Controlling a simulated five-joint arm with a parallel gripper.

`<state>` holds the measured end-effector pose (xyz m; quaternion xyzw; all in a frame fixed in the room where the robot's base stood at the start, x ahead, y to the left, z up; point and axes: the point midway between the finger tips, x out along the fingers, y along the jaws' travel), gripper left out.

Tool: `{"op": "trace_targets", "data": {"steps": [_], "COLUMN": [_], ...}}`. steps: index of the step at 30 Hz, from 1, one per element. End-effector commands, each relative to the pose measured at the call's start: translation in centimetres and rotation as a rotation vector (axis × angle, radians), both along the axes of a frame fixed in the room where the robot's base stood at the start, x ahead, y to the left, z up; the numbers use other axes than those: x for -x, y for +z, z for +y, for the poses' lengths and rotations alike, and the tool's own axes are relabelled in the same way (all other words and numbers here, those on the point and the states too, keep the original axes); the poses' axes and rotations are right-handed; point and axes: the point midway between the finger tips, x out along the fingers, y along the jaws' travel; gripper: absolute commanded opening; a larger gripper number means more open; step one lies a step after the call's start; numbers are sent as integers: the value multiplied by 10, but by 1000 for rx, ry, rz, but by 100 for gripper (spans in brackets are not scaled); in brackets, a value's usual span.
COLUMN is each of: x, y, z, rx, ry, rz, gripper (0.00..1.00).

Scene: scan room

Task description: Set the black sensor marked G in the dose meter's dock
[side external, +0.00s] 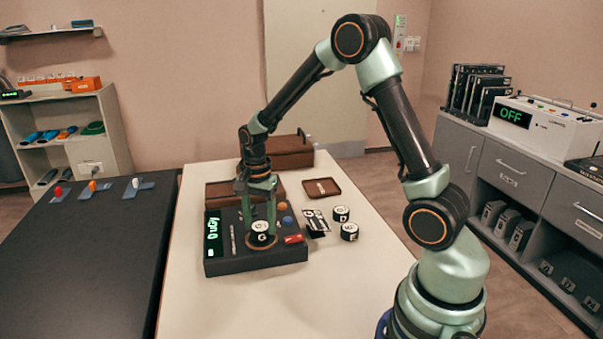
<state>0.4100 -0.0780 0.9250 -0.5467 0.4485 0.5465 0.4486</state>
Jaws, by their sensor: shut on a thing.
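The dose meter (285,254) is a dark box on the cream table, with a lit green display (213,238) on its left side. My gripper (261,222) points down over the meter's front part and is shut on a black sensor (261,238) with a white top. The letter on its top is too small to read for sure. The sensor is at the meter's top face, where the dock seems to be; the dock is hidden under it, and I cannot tell if it is seated. Two similar sensors, one behind (341,213) and one in front (349,232), stand right of the meter.
A black-and-white card or stand (316,221) sits between the meter and the loose sensors. A shallow brown tray (321,188) and brown cases (291,153) lie farther back. The meter carries orange and blue knobs and a red part (294,239). The table front is clear.

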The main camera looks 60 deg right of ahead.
Motion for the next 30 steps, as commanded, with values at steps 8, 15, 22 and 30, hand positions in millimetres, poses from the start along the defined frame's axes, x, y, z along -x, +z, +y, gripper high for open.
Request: {"op": "trace_targets", "data": {"steps": [8,15,22,30], "x": [0,0,0,-1], "y": [-7,-10,-10,-2], "z": [0,0,0,0], "rx": [1,0,0,1], "ry": [0,0,0,0], "rz": [-1,-1,-1,-2], "gripper": [0,68,90,90]}}
